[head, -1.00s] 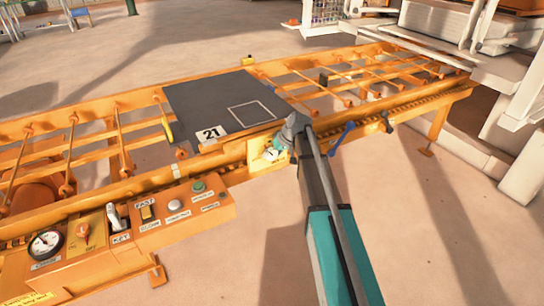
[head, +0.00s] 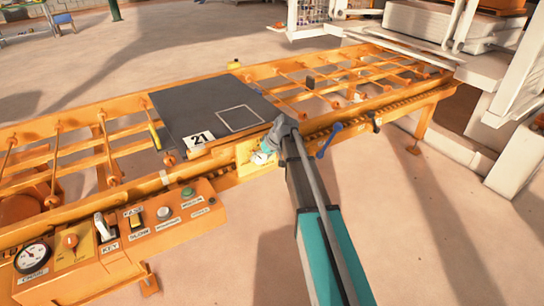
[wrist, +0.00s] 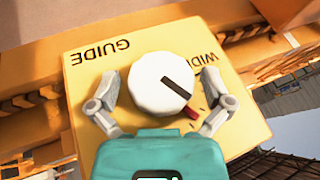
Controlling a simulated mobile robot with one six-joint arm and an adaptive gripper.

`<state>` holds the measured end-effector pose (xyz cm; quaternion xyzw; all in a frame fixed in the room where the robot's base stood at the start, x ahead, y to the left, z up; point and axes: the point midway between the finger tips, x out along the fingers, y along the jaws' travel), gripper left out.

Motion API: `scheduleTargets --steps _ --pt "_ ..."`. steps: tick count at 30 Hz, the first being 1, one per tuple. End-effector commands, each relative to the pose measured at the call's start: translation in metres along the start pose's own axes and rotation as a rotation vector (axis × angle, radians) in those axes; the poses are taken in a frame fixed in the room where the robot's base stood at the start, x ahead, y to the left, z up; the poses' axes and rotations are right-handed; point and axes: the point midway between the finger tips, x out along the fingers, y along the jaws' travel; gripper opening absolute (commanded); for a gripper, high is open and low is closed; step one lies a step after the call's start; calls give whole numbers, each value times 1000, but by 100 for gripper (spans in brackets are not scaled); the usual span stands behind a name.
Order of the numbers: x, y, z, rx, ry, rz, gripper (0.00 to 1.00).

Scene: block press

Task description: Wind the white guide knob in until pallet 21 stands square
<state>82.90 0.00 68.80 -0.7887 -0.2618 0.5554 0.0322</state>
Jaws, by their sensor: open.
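Pallet 21 (head: 190,105) is a dark grey plate with a white outlined square and a "21" label (head: 199,141). It lies on the orange conveyor and looks turned slightly against the rails. The white guide knob (wrist: 155,85) sits on a yellow plate (wrist: 225,65) marked GUIDE and WIDE, partly covered. A black line on the knob points to the lower right, towards a red mark. My gripper (wrist: 158,78) is open, one finger on each side of the knob, with no clear grip on it. In the head view my gripper (head: 266,153) is at the conveyor's near side.
An orange control box (head: 140,232) with a gauge, key switch and buttons stands left of my arm. A blue lever (head: 328,139) sticks out from the near rail to the right. White machinery (head: 515,120) stands at the far right. The floor in front is clear.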

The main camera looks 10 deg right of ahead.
Motion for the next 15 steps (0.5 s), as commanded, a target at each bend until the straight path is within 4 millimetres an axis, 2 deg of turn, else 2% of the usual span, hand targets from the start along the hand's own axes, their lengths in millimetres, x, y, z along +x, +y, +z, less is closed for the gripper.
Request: scheduleTargets --steps 15 --pt "-1 -1 0 -89 -22 218 100"
